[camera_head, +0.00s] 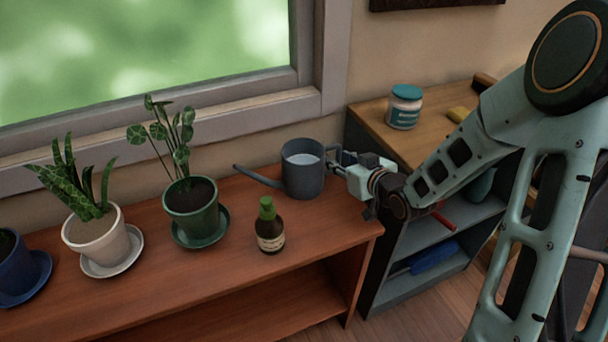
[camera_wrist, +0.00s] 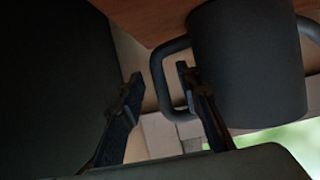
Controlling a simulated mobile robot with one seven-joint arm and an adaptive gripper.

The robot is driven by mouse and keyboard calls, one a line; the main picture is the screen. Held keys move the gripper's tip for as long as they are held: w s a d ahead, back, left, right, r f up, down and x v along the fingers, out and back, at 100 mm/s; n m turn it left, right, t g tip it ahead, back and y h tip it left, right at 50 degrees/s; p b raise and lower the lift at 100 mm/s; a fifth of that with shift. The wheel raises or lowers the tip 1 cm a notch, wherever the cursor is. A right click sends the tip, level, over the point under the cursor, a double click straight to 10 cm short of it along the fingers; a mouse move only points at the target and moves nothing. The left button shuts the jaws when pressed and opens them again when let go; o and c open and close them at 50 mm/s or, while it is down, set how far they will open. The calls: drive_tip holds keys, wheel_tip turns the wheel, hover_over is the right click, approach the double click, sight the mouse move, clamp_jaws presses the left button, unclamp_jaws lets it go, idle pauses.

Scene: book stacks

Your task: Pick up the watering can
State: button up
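The dark grey watering can (camera_head: 303,178) stands upright at the right end of the reddish wooden shelf top (camera_head: 330,225), its spout pointing left. Its handle is on the right, at my gripper (camera_head: 343,160). In the wrist view, the can's body (camera_wrist: 245,70) fills the right side, with its looped handle (camera_wrist: 157,78) on the left. My gripper (camera_wrist: 160,76) is open, with a clear gap between the fingers. The handle's outer bar lies between them in the picture. The right finger appears inside the loop, the left one outside. I cannot tell if either touches it.
A brown bottle with a green cap (camera_head: 269,228) stands in front of the can. A green-potted plant (camera_head: 192,205) and a white-potted plant (camera_head: 97,240) stand to the left. A jar (camera_head: 404,108) sits on the cabinet (camera_head: 440,136) at right. The window wall is close behind.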

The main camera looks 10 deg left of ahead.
drive_tip(key=shift+w+a+f, duration=0.3)
drive_tip(key=shift+w, duration=0.2)
clamp_jaws()
drive_tip(key=shift+r, duration=0.15)
